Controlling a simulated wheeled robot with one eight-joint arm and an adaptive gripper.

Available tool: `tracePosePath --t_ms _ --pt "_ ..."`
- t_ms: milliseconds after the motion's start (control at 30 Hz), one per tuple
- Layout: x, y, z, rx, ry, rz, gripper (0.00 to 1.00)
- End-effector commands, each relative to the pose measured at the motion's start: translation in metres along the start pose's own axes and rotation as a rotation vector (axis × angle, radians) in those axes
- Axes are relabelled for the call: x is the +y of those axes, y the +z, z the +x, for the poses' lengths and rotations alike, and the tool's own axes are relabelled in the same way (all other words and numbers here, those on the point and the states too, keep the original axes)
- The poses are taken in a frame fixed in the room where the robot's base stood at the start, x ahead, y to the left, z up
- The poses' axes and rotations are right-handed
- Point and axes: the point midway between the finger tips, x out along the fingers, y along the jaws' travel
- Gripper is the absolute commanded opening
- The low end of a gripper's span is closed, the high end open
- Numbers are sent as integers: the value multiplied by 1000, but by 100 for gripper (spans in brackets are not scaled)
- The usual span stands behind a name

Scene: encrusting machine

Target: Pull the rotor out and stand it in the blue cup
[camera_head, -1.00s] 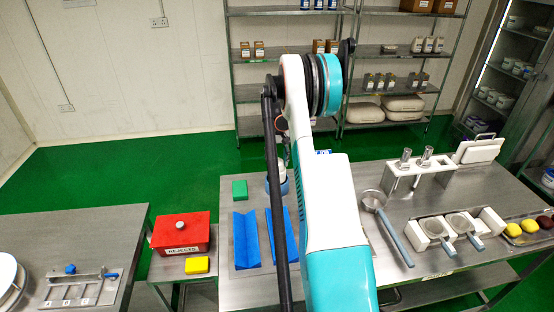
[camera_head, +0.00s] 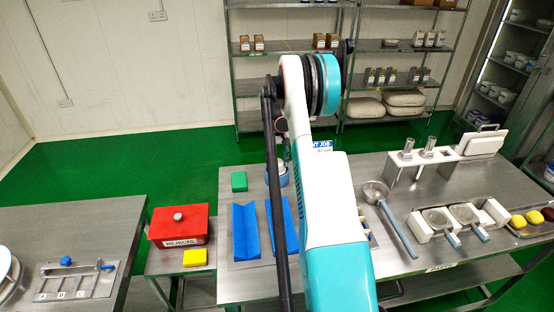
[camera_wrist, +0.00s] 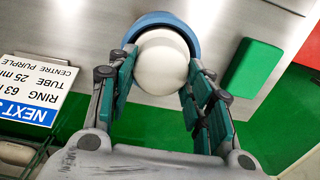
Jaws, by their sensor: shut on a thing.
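In the wrist view my gripper (camera_wrist: 160,72) is shut on a smooth white round-ended piece (camera_wrist: 160,60), which looks like the rotor. Its pads press on both sides of it. The blue cup (camera_wrist: 160,18) shows as a curved rim around the far side of the white piece. I cannot tell how deep the piece sits in it. In the head view the blue cup (camera_head: 284,181) stands on the steel table, partly hidden behind my arm. My gripper is mostly hidden there.
A green block (camera_head: 239,181) stands close to the cup. Blue V-shaped blocks (camera_head: 246,232) lie nearer, beside my arm. A red rejects box (camera_head: 178,228) and yellow block (camera_head: 195,258) are left. A ladle (camera_head: 376,193) and white rack (camera_head: 425,170) are right. An instruction sign (camera_wrist: 35,90) is nearby.

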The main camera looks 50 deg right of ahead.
Motion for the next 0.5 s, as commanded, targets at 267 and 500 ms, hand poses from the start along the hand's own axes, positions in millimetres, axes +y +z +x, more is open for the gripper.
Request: tracePosePath --t_ms 267,500 --pt "0 0 -1 0 0 0 62" --pt "0 0 -1 0 0 0 70"
